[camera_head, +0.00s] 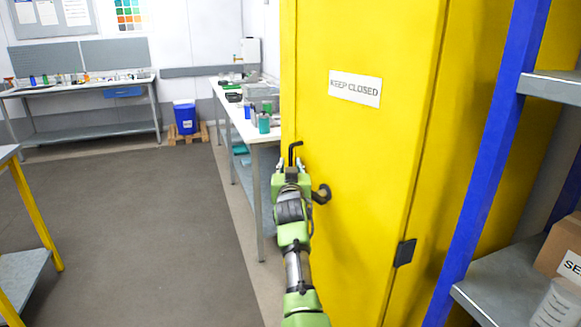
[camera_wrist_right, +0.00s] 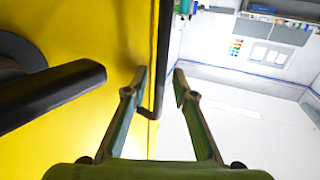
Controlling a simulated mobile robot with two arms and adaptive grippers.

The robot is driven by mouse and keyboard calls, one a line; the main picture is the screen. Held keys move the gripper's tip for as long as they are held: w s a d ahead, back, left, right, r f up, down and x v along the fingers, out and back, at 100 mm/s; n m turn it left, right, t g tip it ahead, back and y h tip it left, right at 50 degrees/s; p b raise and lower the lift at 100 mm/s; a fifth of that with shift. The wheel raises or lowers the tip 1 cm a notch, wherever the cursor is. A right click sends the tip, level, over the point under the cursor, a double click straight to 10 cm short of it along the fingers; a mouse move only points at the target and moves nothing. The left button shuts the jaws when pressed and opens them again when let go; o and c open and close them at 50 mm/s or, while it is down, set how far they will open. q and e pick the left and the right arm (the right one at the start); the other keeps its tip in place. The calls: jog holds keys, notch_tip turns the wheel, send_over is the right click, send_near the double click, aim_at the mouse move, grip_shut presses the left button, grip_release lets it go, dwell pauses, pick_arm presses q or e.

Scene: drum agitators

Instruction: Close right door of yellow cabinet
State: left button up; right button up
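The yellow cabinet door (camera_head: 365,140) with a "KEEP CLOSED" label (camera_head: 355,88) fills the centre right of the head view. Its free edge is on the left and a black hinge (camera_head: 404,252) is on the right. I cannot tell how far it stands open. A black handle (camera_head: 322,194) sits near the free edge; a black bar also shows at left in the wrist view (camera_wrist_right: 50,95). My right gripper (camera_head: 290,168) is at the free edge, beside the handle. In the wrist view its fingers (camera_wrist_right: 160,85) are apart, with a dark bent rod (camera_wrist_right: 160,60) between or behind them; contact is unclear. My left gripper is out of view.
A blue shelf post (camera_head: 490,160) and grey shelf (camera_head: 510,285) with a cardboard box (camera_head: 563,245) stand close on the right. A workbench (camera_head: 236,115) with items stands behind the door edge at left. The grey floor (camera_head: 140,220) is open on the left.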

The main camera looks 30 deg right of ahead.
jog(key=v, duration=0.7)
jog(key=shift+s, duration=0.25)
jog(key=shift+a, duration=0.1)
